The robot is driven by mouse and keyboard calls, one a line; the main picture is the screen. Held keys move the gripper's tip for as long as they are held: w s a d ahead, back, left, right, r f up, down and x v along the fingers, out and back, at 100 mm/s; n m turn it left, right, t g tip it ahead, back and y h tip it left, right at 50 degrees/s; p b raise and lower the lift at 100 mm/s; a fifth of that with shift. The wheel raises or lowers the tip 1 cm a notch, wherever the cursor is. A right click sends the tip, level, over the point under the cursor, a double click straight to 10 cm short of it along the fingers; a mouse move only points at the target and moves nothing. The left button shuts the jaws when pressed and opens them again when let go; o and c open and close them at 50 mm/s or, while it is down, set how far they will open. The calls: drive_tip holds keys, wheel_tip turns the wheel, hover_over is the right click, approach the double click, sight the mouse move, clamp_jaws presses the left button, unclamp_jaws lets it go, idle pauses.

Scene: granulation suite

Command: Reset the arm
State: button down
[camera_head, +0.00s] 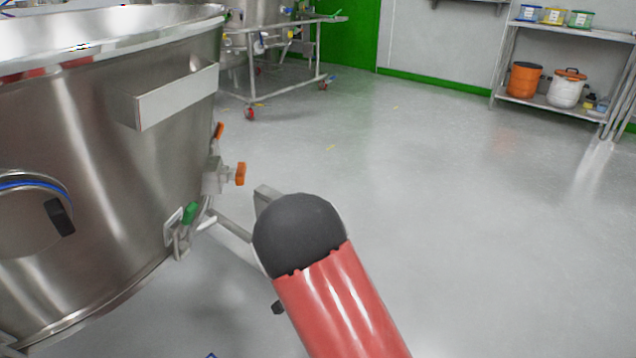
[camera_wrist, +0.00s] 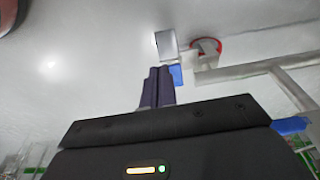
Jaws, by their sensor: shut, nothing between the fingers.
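My arm, red with a dark rounded joint, reaches up from the bottom of the head view, close to the right side of a large steel vessel (camera_head: 120,190). My gripper (camera_wrist: 158,72) shows in the wrist view, with its dark fingers together and nothing between them. Past the fingertips are a steel frame (camera_wrist: 240,72), a red caster wheel (camera_wrist: 206,46) and a small blue part (camera_wrist: 176,75). In the head view my fingers are hidden behind the arm.
The vessel's orange-handled valve (camera_head: 240,174) and green-handled fitting (camera_head: 190,213) stick out near my arm. A wheeled steel frame (camera_head: 290,85) stands at the back. A shelf rack (camera_head: 500,75) holds an orange drum (camera_head: 524,79) and a white drum (camera_head: 567,88). Floor at centre right is clear.

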drive_tip(key=s+d+r+n+t+y+p, duration=0.15)
drive_tip(key=s+d+r, duration=0.3)
drive_tip(key=r, duration=0.95)
drive_tip(key=s+d+r+n+y+p, duration=0.15)
drive_tip(key=s+d+r, duration=0.3)
drive_tip(key=r, duration=0.85)
drive_tip(key=s+d+r+n+t+p, duration=0.1)
drive_tip(key=s+d+r+n+p, duration=0.1)
drive_tip(key=s+d+r, duration=0.2)
drive_tip(key=s+d+r+n+t+h+p, duration=0.1)
drive_tip(key=s+d+r+n, duration=0.1)
drive_tip(key=s+r, duration=0.5)
drive_tip(key=s+d, duration=0.1)
drive_tip(key=s, duration=0.3)
drive_tip(key=shift+d+r+n+h+p, duration=0.15)
drive_tip(key=shift+d+n+h+p, duration=0.15)
drive_tip(key=shift+d+p, duration=0.05)
drive_tip(key=shift+a, duration=0.1)
